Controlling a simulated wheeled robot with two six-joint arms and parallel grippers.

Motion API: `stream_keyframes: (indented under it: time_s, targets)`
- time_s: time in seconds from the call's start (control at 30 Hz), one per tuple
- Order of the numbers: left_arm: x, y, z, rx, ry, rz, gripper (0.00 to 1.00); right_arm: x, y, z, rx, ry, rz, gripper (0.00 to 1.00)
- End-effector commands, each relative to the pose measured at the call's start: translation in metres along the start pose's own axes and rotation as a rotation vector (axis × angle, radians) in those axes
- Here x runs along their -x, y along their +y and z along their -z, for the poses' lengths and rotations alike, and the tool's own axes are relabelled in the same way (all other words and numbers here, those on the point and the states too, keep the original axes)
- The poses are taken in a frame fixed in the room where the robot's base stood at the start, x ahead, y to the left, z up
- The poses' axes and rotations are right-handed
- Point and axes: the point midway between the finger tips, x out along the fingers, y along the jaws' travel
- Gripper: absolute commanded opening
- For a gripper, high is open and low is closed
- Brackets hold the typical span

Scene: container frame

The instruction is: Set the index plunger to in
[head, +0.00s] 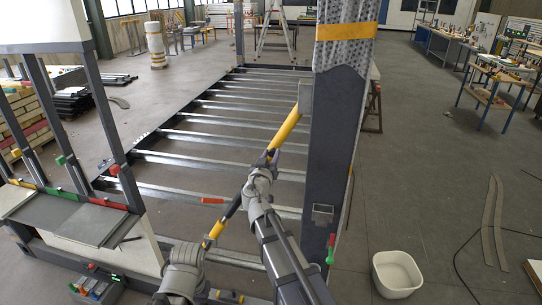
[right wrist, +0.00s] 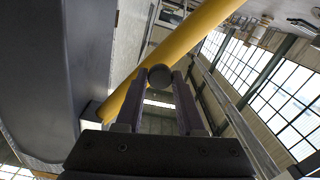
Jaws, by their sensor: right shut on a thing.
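The index plunger shows in the right wrist view as a dark round knob (right wrist: 159,77) in front of a diagonal yellow tube (right wrist: 185,45). My right gripper (right wrist: 159,88) is shut on this knob, one finger on each side. In the head view my right gripper (head: 268,160) is at the middle of the sloping yellow and black brace (head: 285,130), and the knob is hidden there. Whether the plunger is in or out cannot be told. My left gripper's fingers do not show.
The brace runs up to a dark corner post (head: 333,150) with a grey patterned wrap on top. Metal cross-members (head: 215,138) of the frame lie behind. A white bin (head: 397,274) stands on the floor at right. A panel with coloured clamps (head: 75,215) is at left.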

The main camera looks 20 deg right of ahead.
Motion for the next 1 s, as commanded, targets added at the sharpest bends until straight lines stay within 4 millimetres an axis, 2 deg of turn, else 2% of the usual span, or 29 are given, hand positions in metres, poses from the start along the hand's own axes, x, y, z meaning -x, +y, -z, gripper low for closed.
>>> stream_keyframes:
  time_s: [0.9,1.0]
  targets:
    - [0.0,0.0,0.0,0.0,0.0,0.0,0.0,0.0,-0.0001,0.0001,0.0,0.0,0.0,0.0]
    - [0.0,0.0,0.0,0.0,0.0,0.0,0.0,-0.0057,-0.0006,0.0002,0.0,0.0,0.0,0.0]
